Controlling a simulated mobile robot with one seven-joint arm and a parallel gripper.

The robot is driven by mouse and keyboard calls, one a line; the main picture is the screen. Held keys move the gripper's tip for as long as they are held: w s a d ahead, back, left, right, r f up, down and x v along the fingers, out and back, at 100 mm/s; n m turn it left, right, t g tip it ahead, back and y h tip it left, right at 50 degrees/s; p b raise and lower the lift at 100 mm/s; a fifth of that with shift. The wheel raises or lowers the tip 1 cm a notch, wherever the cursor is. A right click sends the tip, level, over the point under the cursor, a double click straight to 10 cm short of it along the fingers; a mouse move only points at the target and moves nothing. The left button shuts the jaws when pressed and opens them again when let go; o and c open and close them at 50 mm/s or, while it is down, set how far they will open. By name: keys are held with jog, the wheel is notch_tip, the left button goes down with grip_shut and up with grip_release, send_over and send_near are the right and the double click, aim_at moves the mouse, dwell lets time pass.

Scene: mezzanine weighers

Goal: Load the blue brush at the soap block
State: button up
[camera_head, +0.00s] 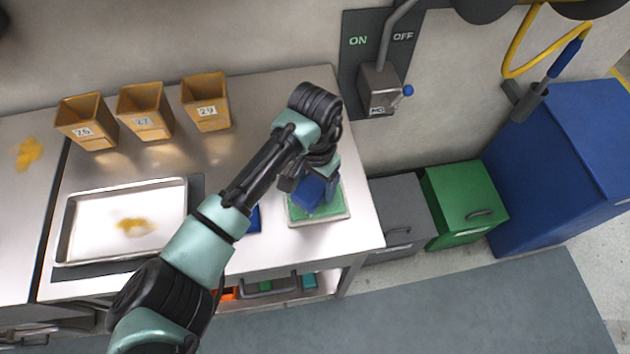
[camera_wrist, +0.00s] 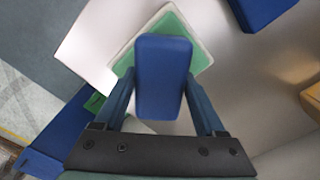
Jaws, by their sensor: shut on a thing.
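My gripper (camera_head: 318,182) is at the right end of the steel table. It is shut on the blue brush (camera_head: 308,193), which also shows in the wrist view (camera_wrist: 163,75) as a rounded blue block between the two fingers (camera_wrist: 160,100). The green soap block (camera_head: 299,211) lies in a pale shallow tray (camera_head: 320,222) directly below the brush. In the wrist view the green soap (camera_wrist: 192,32) shows around the far end of the brush. The brush hides part of it. I cannot tell whether brush and soap touch.
Another blue object (camera_head: 255,219) lies left of the soap tray, partly behind my arm. A metal tray (camera_head: 68,228) with a yellow smear sits at the left. Tan bins (camera_head: 145,112) stand at the back. A switch box (camera_head: 380,90) is on the wall. Grey and green bins (camera_head: 463,200) stand right of the table.

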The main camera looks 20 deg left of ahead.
aim_at(315, 183)
dwell(0.4)
notch_tip(315, 183, up, 7)
jog(key=p, duration=0.7)
dwell(0.7)
